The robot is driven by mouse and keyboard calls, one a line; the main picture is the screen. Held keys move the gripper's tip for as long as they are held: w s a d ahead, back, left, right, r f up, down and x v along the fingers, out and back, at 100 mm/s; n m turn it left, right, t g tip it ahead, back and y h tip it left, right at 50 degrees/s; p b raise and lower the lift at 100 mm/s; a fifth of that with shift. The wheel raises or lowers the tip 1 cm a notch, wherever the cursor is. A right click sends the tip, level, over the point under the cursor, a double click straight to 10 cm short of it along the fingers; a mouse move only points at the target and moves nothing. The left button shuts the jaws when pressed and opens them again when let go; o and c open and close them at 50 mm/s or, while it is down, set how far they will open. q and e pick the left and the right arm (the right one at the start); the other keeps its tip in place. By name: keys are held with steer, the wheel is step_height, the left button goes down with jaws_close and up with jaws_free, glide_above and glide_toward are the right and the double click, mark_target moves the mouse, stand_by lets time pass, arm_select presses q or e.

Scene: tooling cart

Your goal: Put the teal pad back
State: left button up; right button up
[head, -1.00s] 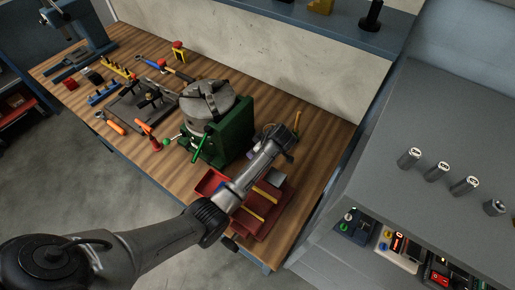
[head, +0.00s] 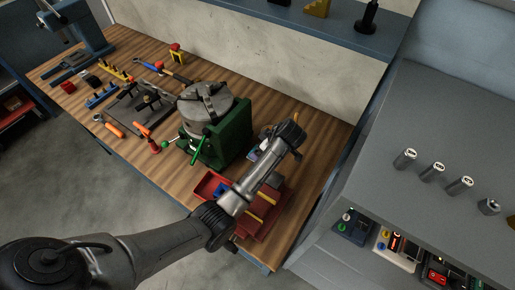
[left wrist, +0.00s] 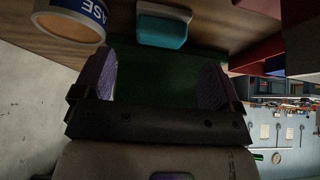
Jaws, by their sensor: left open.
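The teal pad (left wrist: 162,30) shows at the top of the left wrist view, a small teal block with a paler band, on the wooden bench top. My left gripper (left wrist: 156,76) is open and empty, its two purple-lined fingers spread. The pad lies beyond the fingertips, roughly in line with the gap between them, not gripped. In the head view my left arm reaches over the red tray (head: 272,225), and its wrist largely hides the gripper. I cannot make out the pad for certain there. My right gripper is not in view.
A tape roll (left wrist: 72,18) lies left of the pad in the wrist view. A green-based chuck (head: 228,140) stands beside my wrist. Several tools lie at the bench's far left; a grey cabinet (head: 440,120) stands at right.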

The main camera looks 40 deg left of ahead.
arm_select(q)
steer(key=v, duration=0.6)
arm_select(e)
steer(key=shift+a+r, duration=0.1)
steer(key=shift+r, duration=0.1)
arm_select(q)
steer(key=shift+a, duration=0.1)
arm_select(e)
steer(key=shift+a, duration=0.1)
